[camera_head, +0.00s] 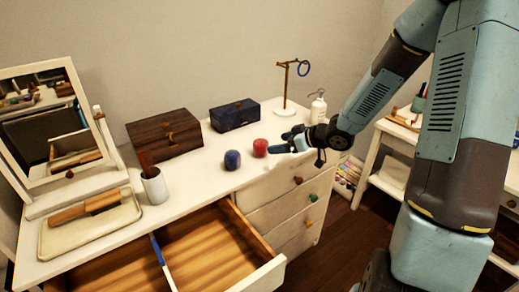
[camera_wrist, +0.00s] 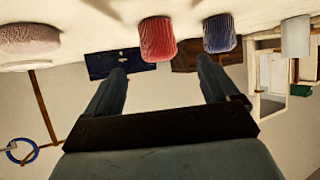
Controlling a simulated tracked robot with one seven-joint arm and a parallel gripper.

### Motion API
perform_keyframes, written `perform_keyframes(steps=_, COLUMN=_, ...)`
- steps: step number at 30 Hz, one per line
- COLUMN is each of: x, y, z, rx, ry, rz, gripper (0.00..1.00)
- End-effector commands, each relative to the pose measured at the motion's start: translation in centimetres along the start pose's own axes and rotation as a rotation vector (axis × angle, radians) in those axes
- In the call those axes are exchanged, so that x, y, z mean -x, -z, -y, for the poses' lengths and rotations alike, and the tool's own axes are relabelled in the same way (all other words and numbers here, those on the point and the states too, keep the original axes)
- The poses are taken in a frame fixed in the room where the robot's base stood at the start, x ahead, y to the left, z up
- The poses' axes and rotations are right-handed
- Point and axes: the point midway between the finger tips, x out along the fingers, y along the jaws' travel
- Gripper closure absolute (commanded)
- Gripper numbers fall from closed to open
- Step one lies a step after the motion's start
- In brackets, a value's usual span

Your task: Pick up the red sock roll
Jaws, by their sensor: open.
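The red sock roll (camera_head: 260,148) stands on the white dresser top, just left of my gripper (camera_head: 278,143) in the head view. In the wrist view, which is upside down, the red roll (camera_wrist: 157,38) shows beyond the fingertips, roughly in line with the gap between them. My gripper (camera_wrist: 161,67) is open and empty, with its fingers pointing toward the red roll. A dark blue sock roll (camera_head: 232,160) stands close beside the red one; it also shows in the wrist view (camera_wrist: 219,32).
A brown wooden box (camera_head: 164,137) and a dark blue box (camera_head: 234,116) stand behind the rolls. A white bottle (camera_head: 318,108) and ring stand (camera_head: 285,88) are at the back right. A white cup (camera_head: 154,186) is left. The front drawer (camera_head: 276,275) is pulled open.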

Motion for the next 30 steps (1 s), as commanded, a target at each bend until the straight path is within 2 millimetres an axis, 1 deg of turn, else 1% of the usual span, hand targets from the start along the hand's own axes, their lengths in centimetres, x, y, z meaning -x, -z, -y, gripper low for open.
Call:
perform_keyframes(steps=1, x=-1.0, y=0.0, z=0.1, rx=-0.002, ry=0.005, rz=0.0, gripper=0.12)
perform_keyframes(steps=3, x=-2.3, y=0.0, z=0.1, rx=-0.001, ry=0.004, rz=-0.001, gripper=0.12)
perform_keyframes(steps=6, x=-3.9, y=0.0, z=0.1, rx=-0.001, ry=0.004, rz=0.002, gripper=0.12)
perform_keyframes(steps=9, x=-5.1, y=0.0, z=0.1, rx=0.0, ry=0.002, rz=0.001, gripper=0.12)
perform_keyframes(steps=19, x=-6.8, y=0.1, z=0.0, rx=0.001, ry=0.001, rz=0.002, gripper=0.12)
perform_keyframes(steps=23, x=-8.3, y=0.4, z=0.0, rx=0.0, ry=0.002, rz=0.003, gripper=0.12)
perform_keyframes(steps=27, x=-10.3, y=0.5, z=0.0, rx=0.001, ry=0.003, rz=0.003, gripper=0.12)
perform_keyframes(steps=30, x=-11.1, y=0.5, z=-0.1, rx=0.0, ry=0.001, rz=0.002, gripper=0.12)
